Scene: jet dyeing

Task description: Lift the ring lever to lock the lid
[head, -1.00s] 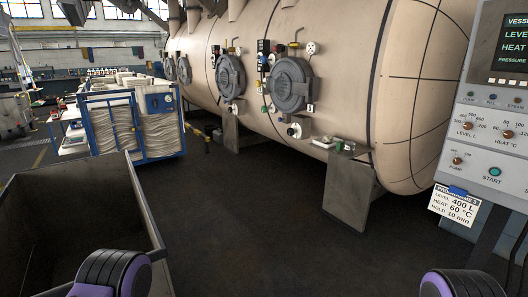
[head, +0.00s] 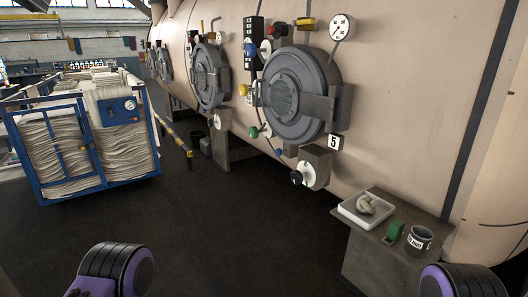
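The nearest round grey lid (head: 284,98) is on the side of the big beige vessel (head: 400,110), beside a plate marked 5. It looks closed against the vessel, with a grey bracket (head: 318,107) across its right side. Only purple and black parts of my arms show at the bottom edge; neither gripper is in view.
A small stand (head: 372,250) at lower right holds a white tray (head: 350,213), a green tape roll (head: 393,232) and a dark cup (head: 418,240). A blue-framed cart (head: 101,183) of pale cloth stands at left. Dark floor (head: 225,230) between them is clear. A second lid (head: 208,76) is farther back.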

